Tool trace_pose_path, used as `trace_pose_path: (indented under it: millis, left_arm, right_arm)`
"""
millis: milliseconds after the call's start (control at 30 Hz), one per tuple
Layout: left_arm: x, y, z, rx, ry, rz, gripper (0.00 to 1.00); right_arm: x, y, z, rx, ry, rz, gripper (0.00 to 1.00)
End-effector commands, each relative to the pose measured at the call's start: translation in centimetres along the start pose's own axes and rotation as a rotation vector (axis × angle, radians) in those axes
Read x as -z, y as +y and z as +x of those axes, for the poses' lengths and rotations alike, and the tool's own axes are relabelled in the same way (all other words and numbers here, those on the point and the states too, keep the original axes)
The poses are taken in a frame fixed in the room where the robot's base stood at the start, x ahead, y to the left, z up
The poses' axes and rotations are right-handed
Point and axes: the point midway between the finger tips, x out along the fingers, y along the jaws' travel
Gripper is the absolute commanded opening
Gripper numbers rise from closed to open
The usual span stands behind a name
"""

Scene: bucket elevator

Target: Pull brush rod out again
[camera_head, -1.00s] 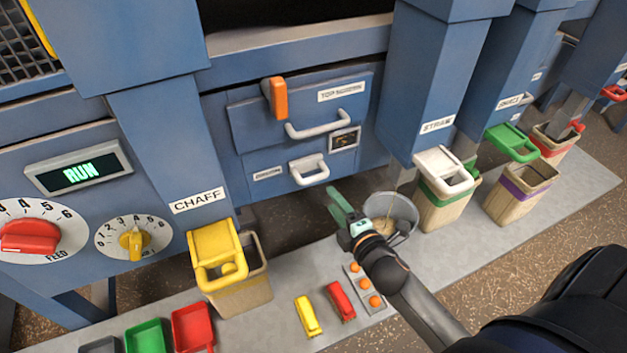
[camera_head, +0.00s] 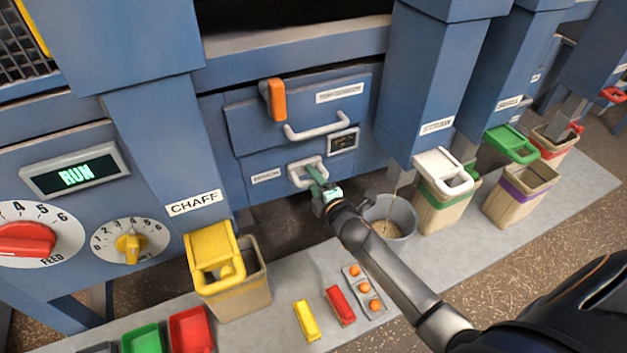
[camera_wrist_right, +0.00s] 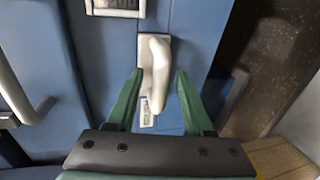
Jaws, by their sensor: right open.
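The lower white handle (camera_head: 296,176), which looks like the brush rod's pull, sits on the blue machine front below a larger drawer handle. Its small label (camera_head: 266,176) is too blurred to read. My right gripper (camera_head: 315,172) is right in front of this handle and hides part of it. In the right wrist view the green fingers of my right gripper (camera_wrist_right: 159,82) are open, one on each side of the white handle (camera_wrist_right: 155,62). I cannot tell whether either finger touches it. My left gripper is not in view.
The upper drawer handle (camera_head: 324,126) and orange lever (camera_head: 273,98) are above. A grey bucket (camera_head: 402,212) with grain stands right of the gripper. A yellow-topped chaff bin (camera_head: 240,295) is at left. Yellow (camera_head: 307,320) and red (camera_head: 340,305) blocks lie on the grey floor strip.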

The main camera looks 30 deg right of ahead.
Motion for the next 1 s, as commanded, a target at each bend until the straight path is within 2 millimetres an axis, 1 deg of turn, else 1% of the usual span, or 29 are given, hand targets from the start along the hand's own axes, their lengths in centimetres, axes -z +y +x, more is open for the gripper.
trace_pose_path:
  millis: [100,133,567,600,1000]
  left_arm:
    - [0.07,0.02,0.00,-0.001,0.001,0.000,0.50]
    - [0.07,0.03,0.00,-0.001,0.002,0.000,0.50]
    - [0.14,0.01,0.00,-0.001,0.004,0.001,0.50]
    - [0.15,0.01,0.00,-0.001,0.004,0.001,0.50]
    - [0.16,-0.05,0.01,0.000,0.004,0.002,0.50]
  right_arm:
    - [0.02,-0.01,-0.02,0.000,0.000,0.000,0.52]
    - [0.02,-0.01,-0.02,0.000,0.000,0.000,0.50]
    - [0.01,-0.02,-0.05,0.000,0.000,0.000,0.01]
    - [0.01,-0.02,-0.05,0.000,0.000,0.000,0.00]
    - [0.01,-0.02,-0.05,0.000,0.000,0.000,0.00]
